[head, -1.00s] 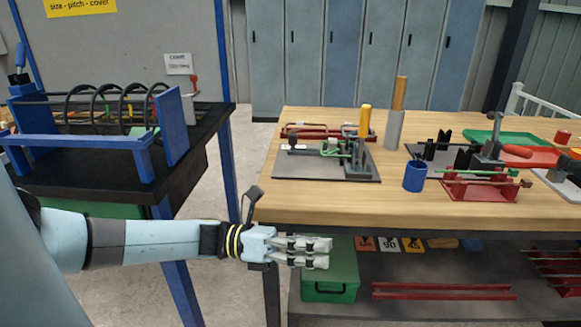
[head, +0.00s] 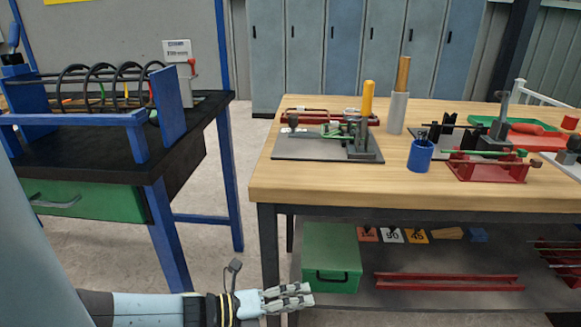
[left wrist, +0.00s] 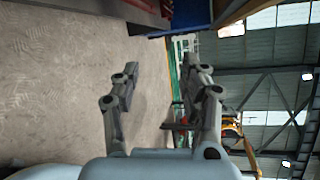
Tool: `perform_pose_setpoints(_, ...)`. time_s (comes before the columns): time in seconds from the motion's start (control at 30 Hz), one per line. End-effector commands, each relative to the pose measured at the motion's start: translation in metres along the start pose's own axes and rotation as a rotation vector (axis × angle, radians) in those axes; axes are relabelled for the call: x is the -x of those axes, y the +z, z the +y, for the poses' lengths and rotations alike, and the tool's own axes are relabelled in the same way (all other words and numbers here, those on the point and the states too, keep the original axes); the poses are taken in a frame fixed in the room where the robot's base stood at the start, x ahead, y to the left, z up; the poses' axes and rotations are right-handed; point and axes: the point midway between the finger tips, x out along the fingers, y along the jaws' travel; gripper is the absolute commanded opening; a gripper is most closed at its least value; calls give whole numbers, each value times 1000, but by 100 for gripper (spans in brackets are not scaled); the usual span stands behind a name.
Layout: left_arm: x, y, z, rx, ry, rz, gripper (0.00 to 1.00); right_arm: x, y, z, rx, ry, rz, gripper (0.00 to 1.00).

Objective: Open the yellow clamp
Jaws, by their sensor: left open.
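The yellow clamp (head: 367,98) has an upright yellow handle. It stands at the right part of a grey plate (head: 310,148) on the wooden table, with a green bar (head: 335,131) at its foot. In the head view its handle points up. My left gripper (head: 308,296) is low at the bottom of the head view, in front of and below the table's left corner, apart from the clamp. In the left wrist view its two fingers (left wrist: 165,88) stand apart with nothing between them. The clamp does not show in that view. My right gripper is not in view.
The wooden table (head: 315,185) also carries a blue cup (head: 420,156), a grey tube with a wooden rod (head: 397,112) and red fixtures (head: 488,168). A green box (head: 331,257) stands on the shelf below. A dark bench (head: 75,160) with a blue frame stands left; floor lies between.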

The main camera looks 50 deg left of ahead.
Motion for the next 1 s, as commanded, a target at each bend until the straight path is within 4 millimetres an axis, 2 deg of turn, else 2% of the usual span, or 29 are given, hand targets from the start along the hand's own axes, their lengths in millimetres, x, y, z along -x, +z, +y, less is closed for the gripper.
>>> perform_pose_setpoints(0.1,2,-6,18,64,43,-20,44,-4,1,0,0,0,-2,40)
perform_pose_setpoints(0.3,5,-12,30,118,79,-36,44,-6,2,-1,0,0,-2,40)
perform_pose_setpoints(0.9,5,-12,31,122,82,-38,44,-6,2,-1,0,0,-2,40)
perform_pose_setpoints(1.0,5,-19,32,136,82,-40,44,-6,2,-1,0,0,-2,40)
